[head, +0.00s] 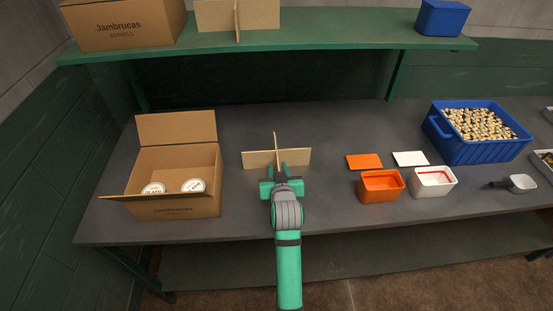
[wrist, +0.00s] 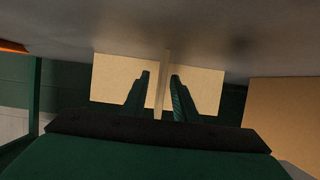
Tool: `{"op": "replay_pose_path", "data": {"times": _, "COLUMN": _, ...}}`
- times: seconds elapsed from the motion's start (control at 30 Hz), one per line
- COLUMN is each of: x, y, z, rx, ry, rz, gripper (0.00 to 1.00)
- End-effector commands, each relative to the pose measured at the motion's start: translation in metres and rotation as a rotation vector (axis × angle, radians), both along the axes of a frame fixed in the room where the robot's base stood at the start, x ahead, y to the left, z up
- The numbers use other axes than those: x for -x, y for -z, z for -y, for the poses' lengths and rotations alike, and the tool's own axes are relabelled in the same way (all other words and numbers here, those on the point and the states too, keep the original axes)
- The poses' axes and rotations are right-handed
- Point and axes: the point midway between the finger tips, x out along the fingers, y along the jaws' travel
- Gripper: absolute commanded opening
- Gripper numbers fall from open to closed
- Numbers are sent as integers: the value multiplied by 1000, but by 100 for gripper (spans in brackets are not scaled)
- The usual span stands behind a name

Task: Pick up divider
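The cardboard divider (head: 256,159) stands on the grey table, made of two crossed panels. It also shows in the wrist view (wrist: 205,88), with one panel edge-on and the other spread behind it. My gripper (head: 279,169) is at the near side of the divider. In the wrist view the two green fingers of my gripper (wrist: 161,76) stand on either side of the edge-on panel, with a visible gap on each side. The gripper is open around this panel. My wrist and gripper body hide the lower middle of the divider in the head view.
An open cardboard box (head: 172,207) with white round lids inside stands left. Orange (head: 381,195) and white (head: 433,190) tubs, a blue crate (head: 487,152) and a scoop (head: 522,183) are right. A green shelf (head: 330,32) overhead holds another divider (head: 262,13).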

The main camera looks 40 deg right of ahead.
Motion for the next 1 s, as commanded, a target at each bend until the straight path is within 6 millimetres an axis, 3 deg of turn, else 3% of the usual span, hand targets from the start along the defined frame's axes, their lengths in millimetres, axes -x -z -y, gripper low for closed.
{"op": "replay_pose_path", "data": {"times": 0.2, "x": -1, "y": 1, "z": 0, "rx": 0, "ry": 0, "rz": 0, "gripper": 27}}
{"op": "replay_pose_path", "data": {"times": 0.33, "x": -1, "y": 1, "z": 0, "rx": -1, "ry": 0, "rz": -1, "gripper": 0}}
{"op": "replay_pose_path", "data": {"times": 0.77, "x": -1, "y": -2, "z": 0, "rx": 0, "ry": 0, "rz": 0, "gripper": 0}}
{"op": "replay_pose_path", "data": {"times": 1.0, "x": -1, "y": -24, "z": 0, "rx": 1, "ry": -1, "rz": 1, "gripper": 0}}
